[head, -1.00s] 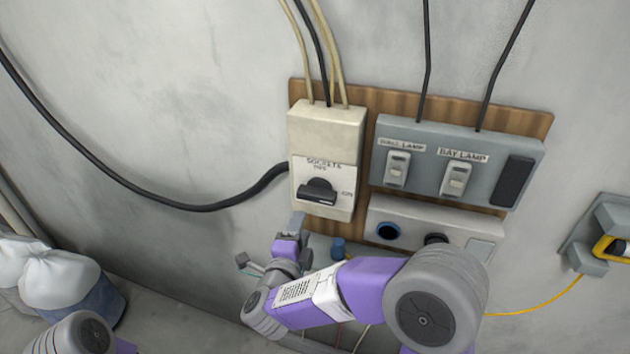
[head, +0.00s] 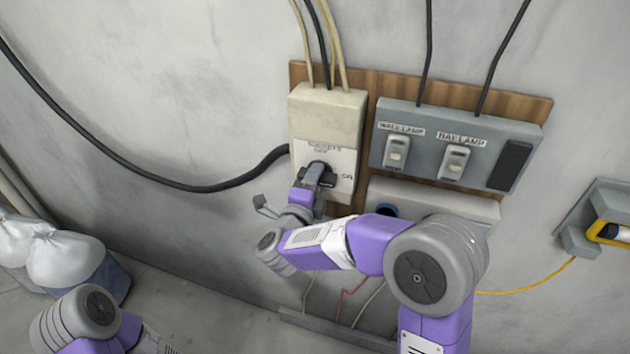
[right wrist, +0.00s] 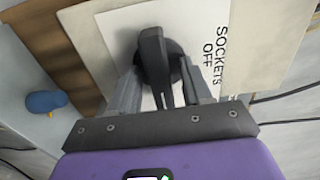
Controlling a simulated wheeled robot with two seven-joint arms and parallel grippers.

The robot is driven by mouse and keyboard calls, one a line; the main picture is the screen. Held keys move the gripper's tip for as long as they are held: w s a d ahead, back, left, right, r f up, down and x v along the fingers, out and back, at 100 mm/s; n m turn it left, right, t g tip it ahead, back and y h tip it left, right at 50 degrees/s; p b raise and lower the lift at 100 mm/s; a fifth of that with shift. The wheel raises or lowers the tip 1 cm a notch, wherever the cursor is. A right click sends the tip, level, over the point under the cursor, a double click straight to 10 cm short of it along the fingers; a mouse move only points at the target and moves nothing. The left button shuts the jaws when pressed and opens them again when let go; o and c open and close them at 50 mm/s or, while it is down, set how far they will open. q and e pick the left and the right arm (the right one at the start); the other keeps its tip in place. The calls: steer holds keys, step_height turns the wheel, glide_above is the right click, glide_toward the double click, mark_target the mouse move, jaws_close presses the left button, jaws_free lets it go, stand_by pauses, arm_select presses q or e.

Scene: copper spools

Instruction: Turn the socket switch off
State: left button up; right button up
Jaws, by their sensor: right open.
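The cream socket switch box (head: 325,115) is on the wall board, with a white label reading SOCKETS, OFF above the knob and ON to its right. Its black rotary knob (head: 331,178) is partly hidden by my right gripper (head: 313,180) in the head view. In the right wrist view the knob handle (right wrist: 155,58) lies between the two spread fingers of my right gripper (right wrist: 163,85), one on each side. The gripper is open. The handle lies sideways, toward the ON side. I cannot tell whether a finger touches it. My left gripper is out of view.
A grey switch box (head: 425,140) marked WALL LAMP and BAY LAMP is to the right. A pale socket panel (head: 455,200) is below it, partly behind my right arm. A blue plug-like piece (right wrist: 45,101) shows at left in the wrist view. Cables run above and left.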

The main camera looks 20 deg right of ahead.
jaws_close()
steer(key=n, duration=0.3)
steer(key=n+p, duration=0.1)
steer(key=n, duration=0.1)
steer(key=shift+n, duration=0.4)
steer(key=n+p, duration=0.2)
steer(key=n, duration=0.3)
steer(key=shift+r, duration=0.1)
steer(key=n+p, duration=0.3)
steer(key=n, duration=0.1)
steer(key=shift+n, duration=0.3)
steer(key=shift+n+p, duration=0.85)
steer(key=shift+n, duration=0.45)
